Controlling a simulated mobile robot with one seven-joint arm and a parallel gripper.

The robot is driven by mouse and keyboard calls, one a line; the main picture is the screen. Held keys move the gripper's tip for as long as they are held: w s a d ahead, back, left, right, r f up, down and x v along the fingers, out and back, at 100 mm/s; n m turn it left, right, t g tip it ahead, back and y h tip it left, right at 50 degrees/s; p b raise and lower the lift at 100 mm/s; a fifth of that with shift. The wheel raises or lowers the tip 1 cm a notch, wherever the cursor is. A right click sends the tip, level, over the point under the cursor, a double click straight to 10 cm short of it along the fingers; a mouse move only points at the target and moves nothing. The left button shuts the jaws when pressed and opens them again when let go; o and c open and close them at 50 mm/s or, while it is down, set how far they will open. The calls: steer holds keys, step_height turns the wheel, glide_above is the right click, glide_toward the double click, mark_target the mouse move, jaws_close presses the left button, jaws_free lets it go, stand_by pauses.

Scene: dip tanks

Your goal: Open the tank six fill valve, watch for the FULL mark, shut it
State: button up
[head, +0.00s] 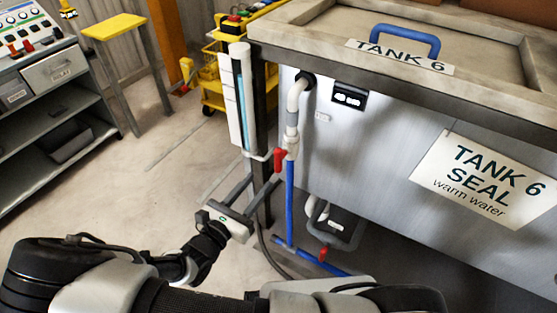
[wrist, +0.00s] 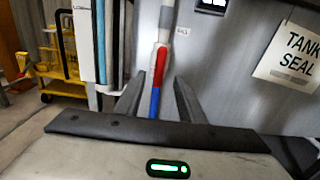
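The fill valve's red lever (head: 279,160) sits on the pipe at the tank's left corner, white above it and blue below. In the wrist view the red lever (wrist: 160,66) stands upright, roughly in line with the pipe. My gripper (head: 263,180) is open just short of the valve. In the wrist view its fingers (wrist: 158,96) lie either side of the blue pipe, below the lever; I cannot tell any contact. Tank 6 (head: 365,120) bears its name labels. A sight gauge (head: 240,100) with a light blue column stands left of the pipe; no FULL mark is legible.
A second red handle (head: 323,253) sits low on the blue pipework under the tank. A yellow cart (head: 210,85) and a yellow stool (head: 113,27) stand behind. Shelving (head: 55,120) with a control panel is at left. Open floor lies between.

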mark_target(276, 161)
steer(key=b+x, duration=0.2)
steer(key=x, duration=1)
steer(key=shift+d, duration=0.1)
jaws_close()
